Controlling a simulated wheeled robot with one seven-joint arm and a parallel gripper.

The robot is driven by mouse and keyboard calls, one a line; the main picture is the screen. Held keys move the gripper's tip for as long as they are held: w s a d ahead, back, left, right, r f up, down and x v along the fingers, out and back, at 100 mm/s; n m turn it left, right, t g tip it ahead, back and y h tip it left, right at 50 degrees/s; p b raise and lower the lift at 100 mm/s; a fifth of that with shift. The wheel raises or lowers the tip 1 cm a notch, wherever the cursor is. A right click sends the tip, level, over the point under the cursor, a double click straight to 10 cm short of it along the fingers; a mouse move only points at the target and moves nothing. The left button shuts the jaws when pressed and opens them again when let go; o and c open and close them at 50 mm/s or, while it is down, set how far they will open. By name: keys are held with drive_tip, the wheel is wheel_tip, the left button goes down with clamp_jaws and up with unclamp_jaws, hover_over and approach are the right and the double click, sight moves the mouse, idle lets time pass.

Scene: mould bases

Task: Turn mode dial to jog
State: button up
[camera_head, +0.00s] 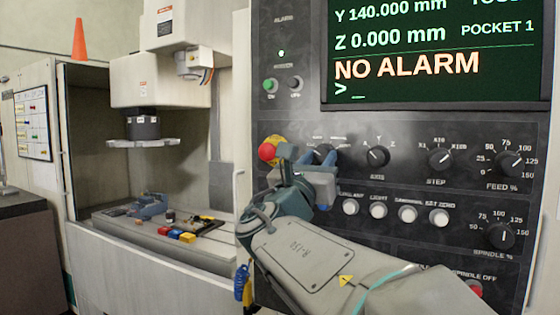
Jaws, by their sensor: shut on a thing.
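The control panel (425,120) fills the right half of the view. I cannot read which mode the dial points to. The screen (440,50) reads "NO ALARM".
Left of my gripper is a red emergency stop (268,150). Axis (378,156), step (440,158) and feed (510,163) dials are to the right. A row of white buttons (379,210) runs just below. The open machine enclosure (150,170) is at left.

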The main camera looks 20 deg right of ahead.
drive_tip(key=o, duration=1)
drive_tip(key=b+v, duration=0.3)
drive_tip(key=v, duration=1.1)
drive_tip(key=shift+r, duration=0.1)
